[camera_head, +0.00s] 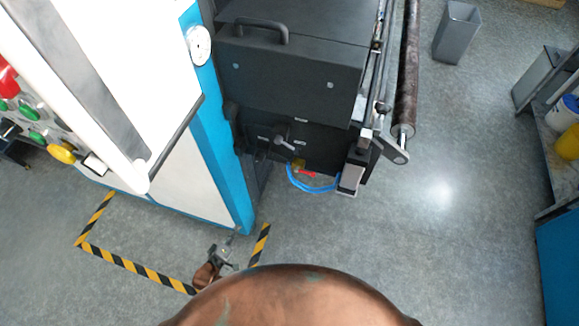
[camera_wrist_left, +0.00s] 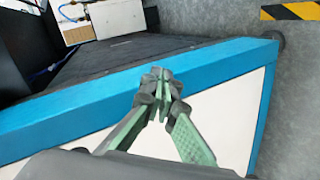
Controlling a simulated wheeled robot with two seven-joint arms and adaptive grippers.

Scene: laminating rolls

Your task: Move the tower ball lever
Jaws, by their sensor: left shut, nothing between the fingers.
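The machine's dark lower face carries a grey lever (camera_head: 285,143) on a pivot. Below it is a small red lever (camera_head: 308,174) beside a yellow fitting (camera_head: 298,164) and a blue hose (camera_head: 312,188). I cannot tell for sure which of these is the tower ball lever. My left gripper (camera_head: 226,248) is low, by the bottom corner of the blue-edged cabinet, apart from the levers. In the left wrist view its green-padded fingers (camera_wrist_left: 162,84) meet at the tips with nothing between them, in front of the blue edge. My right gripper is not in view.
The white cabinet with its blue edge (camera_head: 215,140) stands left of the dark machine (camera_head: 290,75). A roller (camera_head: 407,70) sticks out on the right. Yellow-black tape (camera_head: 135,267) marks the floor. A grey bin (camera_head: 457,32) stands at the back.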

